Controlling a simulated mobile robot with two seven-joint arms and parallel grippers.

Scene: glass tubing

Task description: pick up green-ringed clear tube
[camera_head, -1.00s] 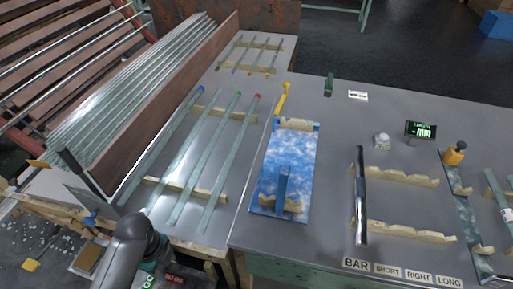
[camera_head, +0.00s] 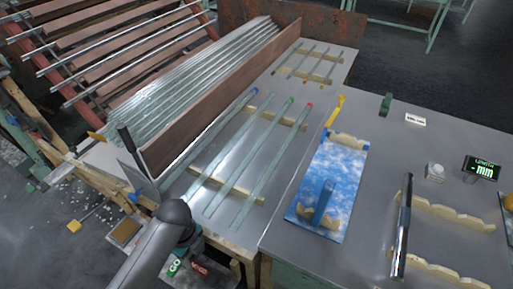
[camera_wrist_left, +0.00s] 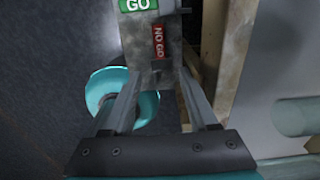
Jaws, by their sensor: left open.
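The green-ringed clear tube (camera_head: 250,155) lies on notched wooden supports on the grey bench, its green end (camera_head: 290,99) at the far side. A red-ringed tube lies to its right and a blue-ringed one to its left. My left gripper (camera_wrist_left: 160,100) is open in the left wrist view. A grey block with GO and NO GO labels (camera_wrist_left: 156,40) shows beyond its fingers. In the head view my arm hides most of this gripper, low at the bench's near edge, short of the tubes' near ends. My right gripper is not in view.
A brown board (camera_head: 220,100) walls off a stack of long clear tubes (camera_head: 190,75) on the left. A blue-and-white mat (camera_head: 345,170) with wooden rests lies right of the tubes. A dark bar (camera_head: 402,225) rests farther right. Bare bench lies between them.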

